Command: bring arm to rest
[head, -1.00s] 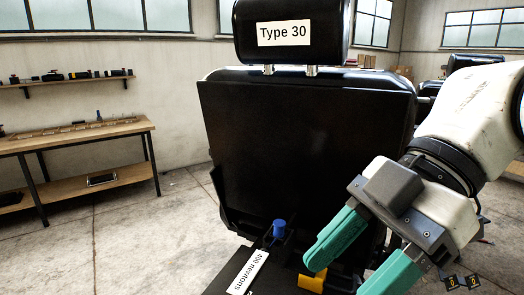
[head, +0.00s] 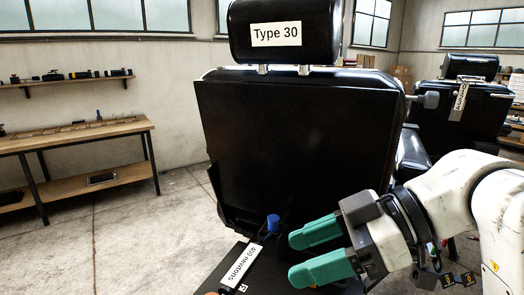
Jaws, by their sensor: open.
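My gripper (head: 305,255) has two green fingers and is at the lower right of the head view. Its fingers are spread apart with nothing between them, and they point left. My white arm (head: 450,190) reaches in from the right edge. The black barber chair (head: 295,150) fills the middle, with a headrest (head: 282,30) labelled "Type 30". A blue knob (head: 273,223) stands just left of the upper finger, with a visible gap in the picture. A label strip reading "400 newtons" (head: 240,266) lies on the dark surface below the knob.
A wooden workbench (head: 75,137) stands at the left against the wall, under a shelf (head: 70,79) with several small items. A second black chair (head: 465,120) stands behind at the right. The concrete floor (head: 140,235) at the left is clear.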

